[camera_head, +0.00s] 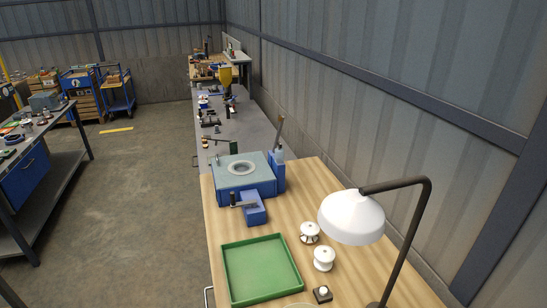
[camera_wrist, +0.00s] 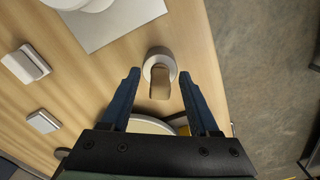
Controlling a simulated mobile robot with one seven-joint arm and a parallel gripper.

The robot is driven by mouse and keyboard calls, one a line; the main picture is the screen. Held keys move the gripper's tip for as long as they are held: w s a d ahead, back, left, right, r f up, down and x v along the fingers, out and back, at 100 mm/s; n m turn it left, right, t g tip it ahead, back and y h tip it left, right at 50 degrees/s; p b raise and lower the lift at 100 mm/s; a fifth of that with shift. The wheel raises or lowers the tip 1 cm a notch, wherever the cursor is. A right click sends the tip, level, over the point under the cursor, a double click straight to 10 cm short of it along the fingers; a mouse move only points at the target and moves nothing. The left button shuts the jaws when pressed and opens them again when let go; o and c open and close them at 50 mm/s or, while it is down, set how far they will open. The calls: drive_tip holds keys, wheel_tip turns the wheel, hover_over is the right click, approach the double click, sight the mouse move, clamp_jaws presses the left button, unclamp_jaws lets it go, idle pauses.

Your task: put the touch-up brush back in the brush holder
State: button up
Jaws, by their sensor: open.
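In the wrist view my gripper (camera_wrist: 159,76) is open, with its two blue fingers well apart. Between and just beyond the fingertips stands a small round grey-white cup or ring (camera_wrist: 151,57), which may be the brush holder. A tan, blunt-ended piece (camera_wrist: 160,88) shows at its opening, between the fingers. It may be the brush's handle, but I cannot tell for sure. Neither finger visibly touches it. My gripper is not visible in the head view, and I cannot make out brush or holder there.
The wooden bench (camera_head: 340,191) bears a green tray (camera_head: 262,268), two white insulators (camera_head: 323,258), a blue machine (camera_head: 243,181) and a white-shaded lamp (camera_head: 351,217). In the wrist view, pale blocks (camera_wrist: 43,121) lie left, a pale plate (camera_wrist: 122,22) beyond, and the bench edge runs right.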

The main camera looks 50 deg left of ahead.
drive_tip(key=shift+r, duration=0.15)
wheel_tip(320, 180, up, 13)
drive_tip(key=b, duration=0.2)
idle(0.7)
